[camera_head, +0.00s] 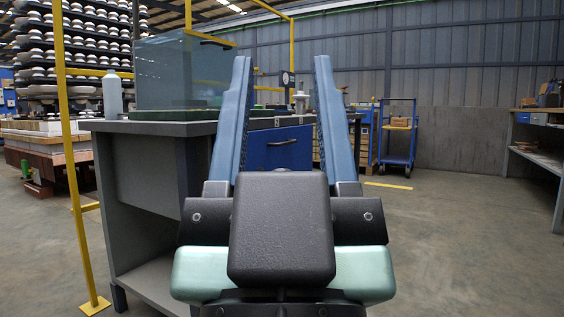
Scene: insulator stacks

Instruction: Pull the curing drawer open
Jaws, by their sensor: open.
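A blue drawer front (275,155) shows on the grey workbench, straight ahead between my fingers. I take it to be the curing drawer; it appears closed. A thin dark bar handle (283,143) runs across its upper part. My gripper (281,62) is open, with two long blue fingers pointing ahead, one on each side of the drawer in the picture. Nothing is between the fingers, and they appear apart from the handle. The gripper body hides the drawer's lower part, and the fingers cover its sides.
A clear box (180,72) and a pale bottle (112,96) stand on the workbench (150,126). A yellow post (72,170) stands at left. A blue trolley (398,140) stands behind at right, with a shelf bench (540,155) far right. The floor at right is clear.

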